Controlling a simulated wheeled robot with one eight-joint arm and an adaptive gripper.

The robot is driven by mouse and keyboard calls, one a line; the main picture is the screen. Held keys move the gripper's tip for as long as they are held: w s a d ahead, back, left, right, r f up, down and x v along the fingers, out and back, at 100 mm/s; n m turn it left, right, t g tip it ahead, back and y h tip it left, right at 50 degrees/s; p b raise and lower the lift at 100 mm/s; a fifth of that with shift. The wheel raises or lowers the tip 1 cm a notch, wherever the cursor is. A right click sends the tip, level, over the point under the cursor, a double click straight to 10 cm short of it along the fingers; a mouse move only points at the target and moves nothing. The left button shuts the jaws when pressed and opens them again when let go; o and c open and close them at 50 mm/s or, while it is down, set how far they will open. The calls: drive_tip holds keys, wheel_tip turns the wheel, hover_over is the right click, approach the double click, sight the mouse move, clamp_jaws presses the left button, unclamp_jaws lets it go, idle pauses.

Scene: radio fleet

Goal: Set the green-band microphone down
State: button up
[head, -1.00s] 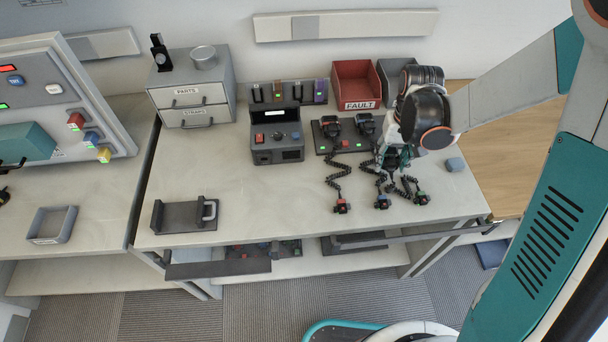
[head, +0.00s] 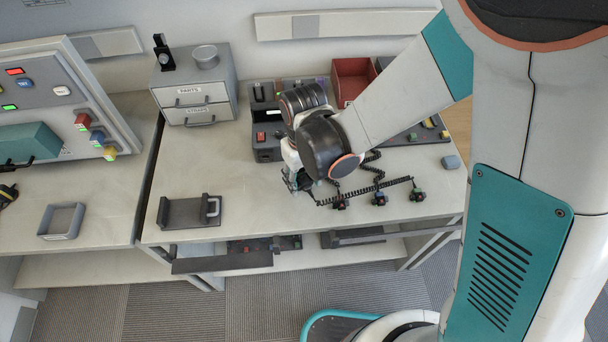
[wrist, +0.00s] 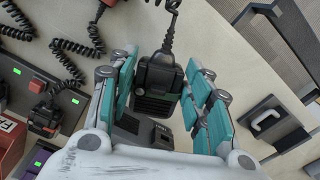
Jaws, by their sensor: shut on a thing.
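My gripper (wrist: 160,92) is shut on a black microphone (wrist: 157,78), with teal finger pads on both sides of it. In the head view my gripper (head: 298,182) is low over the worktop, left of the cord plugs; the wrist hides the microphone there. Another black microphone (wrist: 44,118) sits by the dark pad with green lights at the wrist view's left.
The red bin (head: 352,75) is behind. A dark cradle (head: 180,212) stands left. The worktop (head: 245,190) between cradle and gripper is clear.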

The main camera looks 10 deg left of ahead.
drive_tip(key=shift+f+b, duration=1.75)
drive_tip(key=shift+f, duration=1.2)
